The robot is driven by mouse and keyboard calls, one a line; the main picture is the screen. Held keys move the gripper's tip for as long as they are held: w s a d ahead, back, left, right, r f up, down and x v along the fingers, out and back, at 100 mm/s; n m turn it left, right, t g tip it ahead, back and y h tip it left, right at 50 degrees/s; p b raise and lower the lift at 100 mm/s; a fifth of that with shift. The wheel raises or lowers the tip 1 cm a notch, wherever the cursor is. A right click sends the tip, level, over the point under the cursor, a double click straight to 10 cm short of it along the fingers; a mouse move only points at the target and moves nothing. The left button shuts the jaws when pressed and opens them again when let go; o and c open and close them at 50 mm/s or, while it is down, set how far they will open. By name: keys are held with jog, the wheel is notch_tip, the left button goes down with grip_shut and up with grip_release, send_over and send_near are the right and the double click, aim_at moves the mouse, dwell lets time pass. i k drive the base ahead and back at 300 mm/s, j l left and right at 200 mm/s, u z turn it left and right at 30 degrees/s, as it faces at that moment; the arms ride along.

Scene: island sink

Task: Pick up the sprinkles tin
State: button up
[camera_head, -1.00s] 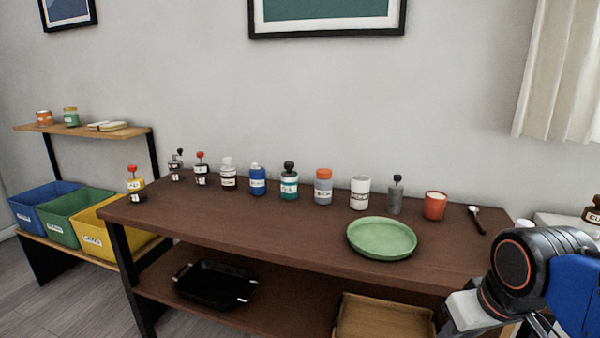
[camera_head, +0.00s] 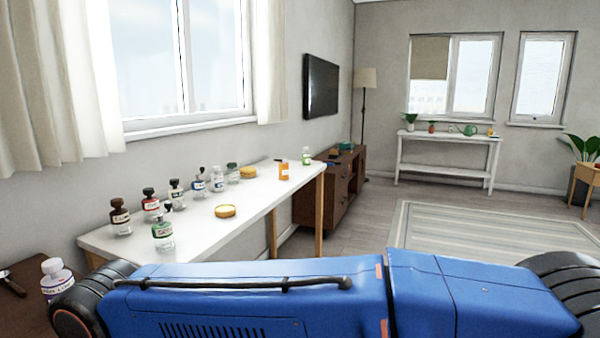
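I cannot pick out a sprinkles tin for sure; the labels are too small to read. A low round yellow-topped container (camera_head: 225,211) lies on the white table (camera_head: 262,195), and a similar yellow one (camera_head: 248,172) lies farther back near the wall. An orange jar (camera_head: 284,171) stands near the table's far end. A white-capped jar (camera_head: 55,277) stands at lower left on the dark brown table (camera_head: 20,312), partly hidden by my arm. My blue arm crosses the bottom of the view. My gripper is out of the picture.
Open floor with a striped rug (camera_head: 480,232) lies to the right.

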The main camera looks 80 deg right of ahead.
aim_at(284, 170)
jog(key=z, duration=2.3)
